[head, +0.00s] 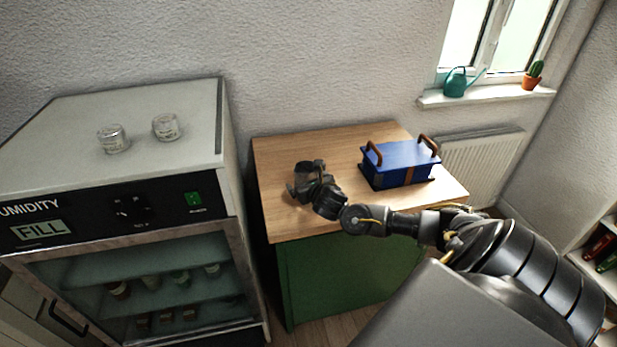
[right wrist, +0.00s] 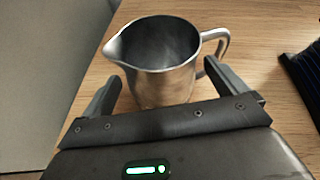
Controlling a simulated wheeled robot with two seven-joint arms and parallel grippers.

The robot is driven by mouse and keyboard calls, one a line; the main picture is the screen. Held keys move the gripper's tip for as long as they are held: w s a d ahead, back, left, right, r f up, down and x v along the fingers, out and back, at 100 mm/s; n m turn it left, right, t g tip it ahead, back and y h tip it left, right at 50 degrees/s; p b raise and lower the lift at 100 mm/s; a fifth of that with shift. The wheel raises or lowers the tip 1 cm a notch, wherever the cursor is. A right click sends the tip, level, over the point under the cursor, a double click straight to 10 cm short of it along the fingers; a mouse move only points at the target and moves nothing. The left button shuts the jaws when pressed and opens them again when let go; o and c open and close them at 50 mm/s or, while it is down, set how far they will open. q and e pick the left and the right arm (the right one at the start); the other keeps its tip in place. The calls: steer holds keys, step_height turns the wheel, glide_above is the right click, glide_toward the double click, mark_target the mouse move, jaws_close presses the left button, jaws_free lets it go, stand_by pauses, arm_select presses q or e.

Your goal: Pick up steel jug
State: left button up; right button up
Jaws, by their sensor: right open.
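The steel jug (right wrist: 158,72) stands upright on the wooden top, with its spout to the left and its handle to the right in the right wrist view. In the head view the jug (head: 308,170) shows only in part behind my right gripper (head: 307,189). My right gripper also shows in the right wrist view (right wrist: 160,88), open, with one finger on each side of the jug's near lower part. I cannot tell whether the fingers touch it. My left gripper is not in view.
The jug's cabinet (head: 275,150) has a wooden top and green front. A blue box (head: 402,163) with brown handles stands right of the jug. A humidity cabinet (head: 170,90) rises at left, carrying two glass jars (head: 113,138). The top behind the jug is clear.

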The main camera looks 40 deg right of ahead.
steer(key=shift+w+d+f, duration=0.1)
steer(key=shift+w+f, duration=0.1)
steer(key=shift+w, duration=0.1)
steer(key=c, duration=1.3)
steer(key=shift+r, duration=0.15)
steer(key=shift+r, duration=0.95)
steer(key=shift+s+a+r+b, duration=0.75)
steer(key=shift+a+r+b, duration=0.45)
steer(key=shift+a+r, duration=0.8)
steer(key=shift+s+a+r+b, duration=0.75)
steer(key=shift+a+r+b, duration=0.65)
steer(key=shift+a, duration=1)
steer(key=shift+s+a+r+b, duration=0.75)
steer(key=shift+a+r+b, duration=0.25)
steer(key=shift+a+r, duration=1.1)
steer(key=shift+a, duration=0.1)
